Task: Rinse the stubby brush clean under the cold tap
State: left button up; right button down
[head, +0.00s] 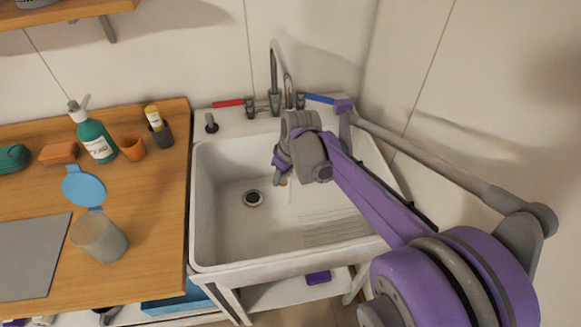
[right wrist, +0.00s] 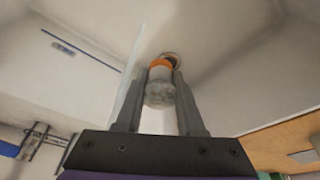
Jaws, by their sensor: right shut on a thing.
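My right gripper (head: 281,178) is low inside the white sink (head: 231,225), above and to the right of the drain (head: 253,198). In the right wrist view its fingers (right wrist: 160,78) are shut on the stubby brush (right wrist: 160,92), a short piece with an orange band and a pale greyish end. In the head view only a bit of orange shows below the fingers. A thin pale streak like running water (head: 290,192) falls beside it; I cannot tell whether it touches the brush. The tap (head: 274,75) has a red lever (head: 228,103) and a blue lever (head: 320,98). My left gripper is not seen.
A black stopper (head: 211,123) stands on the sink ledge.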

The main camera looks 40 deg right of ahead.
jog(key=shift+s+a, duration=0.3)
jog(key=shift+a, duration=0.75)
jog(key=shift+s+a, duration=0.25)
jog(key=shift+a, duration=0.8)
jog(key=s+a+r+p, duration=0.1)
jog(key=a+r+p, duration=0.3)
jog(key=a, duration=0.1)
jog(key=shift+f, duration=0.1)
dwell(0.7)
